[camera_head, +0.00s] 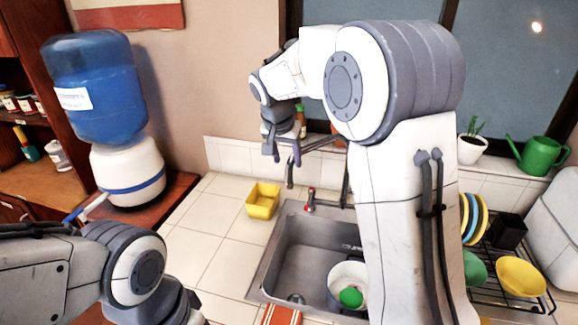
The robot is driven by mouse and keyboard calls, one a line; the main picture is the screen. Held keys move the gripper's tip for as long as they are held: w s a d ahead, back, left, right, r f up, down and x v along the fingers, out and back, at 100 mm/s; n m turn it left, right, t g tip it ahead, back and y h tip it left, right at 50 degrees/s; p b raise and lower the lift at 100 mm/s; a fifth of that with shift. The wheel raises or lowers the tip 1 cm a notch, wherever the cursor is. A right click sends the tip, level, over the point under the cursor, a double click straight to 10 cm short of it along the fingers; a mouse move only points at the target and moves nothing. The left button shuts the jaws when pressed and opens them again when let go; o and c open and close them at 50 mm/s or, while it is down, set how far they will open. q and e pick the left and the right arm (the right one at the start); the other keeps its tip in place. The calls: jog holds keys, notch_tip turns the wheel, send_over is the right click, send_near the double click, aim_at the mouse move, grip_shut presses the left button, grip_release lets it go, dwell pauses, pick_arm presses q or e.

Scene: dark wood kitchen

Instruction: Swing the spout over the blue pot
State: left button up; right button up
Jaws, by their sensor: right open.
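The dark faucet spout (290,178) reaches left from behind my right arm, and its tip hangs down over the counter at the sink's back left. A light-coloured pot (335,272) with a green thing inside stands in the sink's right part, partly hidden by my right arm; its outside colour is hard to tell. My right gripper (283,156) is open, fingers pointing down, close to the spout's outer end. I cannot tell whether it touches the spout. My left arm comes in at the lower left; its gripper is out of view.
The grey sink (282,262) has a red-tipped tap handle (311,199) behind it. A yellow container (263,201) stands on the tiled counter to its left. A dish rack (535,300) with bowls is at the right. A water dispenser (127,170) stands at the left.

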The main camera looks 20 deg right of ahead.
aim_at(288, 165)
jog(key=p+x, duration=0.1)
jog(key=x, duration=0.4)
jog(key=shift+w+d+f, duration=0.1)
jog(key=shift+w+f, duration=0.05)
jog(key=shift+f, duration=0.25)
grip_shut()
dwell(1.0)
